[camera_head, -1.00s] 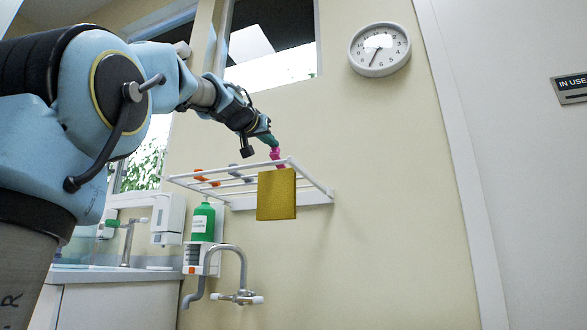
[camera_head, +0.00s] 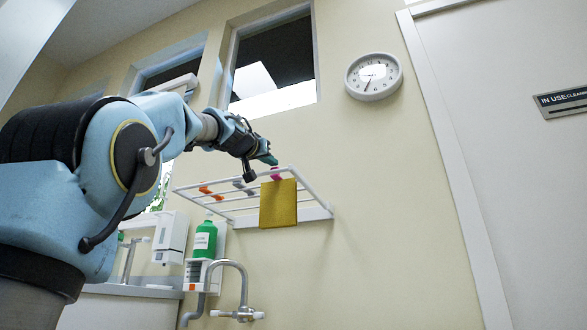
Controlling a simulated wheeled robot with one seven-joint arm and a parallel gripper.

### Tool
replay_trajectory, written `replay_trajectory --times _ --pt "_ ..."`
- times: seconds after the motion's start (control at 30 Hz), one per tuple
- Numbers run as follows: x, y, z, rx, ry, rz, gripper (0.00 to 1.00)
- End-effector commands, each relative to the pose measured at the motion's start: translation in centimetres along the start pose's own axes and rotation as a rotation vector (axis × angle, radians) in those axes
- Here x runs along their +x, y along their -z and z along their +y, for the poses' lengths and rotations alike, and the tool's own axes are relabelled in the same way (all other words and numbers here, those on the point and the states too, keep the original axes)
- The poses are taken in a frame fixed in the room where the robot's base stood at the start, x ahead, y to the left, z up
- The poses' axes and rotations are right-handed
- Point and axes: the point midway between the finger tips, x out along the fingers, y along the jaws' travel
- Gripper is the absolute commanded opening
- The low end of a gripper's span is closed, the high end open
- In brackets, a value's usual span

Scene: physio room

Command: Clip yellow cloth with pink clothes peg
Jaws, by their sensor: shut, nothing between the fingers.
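The yellow cloth (camera_head: 278,204) hangs over a rail of the white wall rack (camera_head: 313,190) at its right part. The pink clothes peg (camera_head: 275,174) is at the cloth's top edge, by the rail. Whether its jaws pinch the cloth is too small to tell. My gripper (camera_head: 268,160), with teal fingertips, is just above the peg, at its upper end. It is shut with nothing held between its fingers. Whether the fingertips touch the peg cannot be told.
Orange (camera_head: 205,190) and grey pegs (camera_head: 238,184) sit on the rack's left part. Below are a green bottle (camera_head: 206,238), a white dispenser (camera_head: 170,236) and a tap (camera_head: 238,285). A clock (camera_head: 374,76) hangs at upper right. The wall right of the rack is bare.

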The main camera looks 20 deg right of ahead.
Motion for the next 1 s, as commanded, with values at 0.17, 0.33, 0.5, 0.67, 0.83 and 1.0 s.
replay_trajectory --times 0.17,0.33,0.5,0.67,0.83,1.0 --pt "0.0 0.0 0.0 0.000 0.000 0.000 0.00" --pt "0.1 0.1 0.0 0.000 0.000 -0.001 0.00" --pt "0.4 1.1 0.2 0.000 -0.001 -0.001 0.00" --pt "1.2 2.8 0.5 -0.001 -0.002 -0.001 0.00" --pt "1.9 4.4 0.8 -0.001 -0.001 -0.001 0.00" --pt "-1.6 3.0 0.7 0.000 0.002 0.001 0.00"
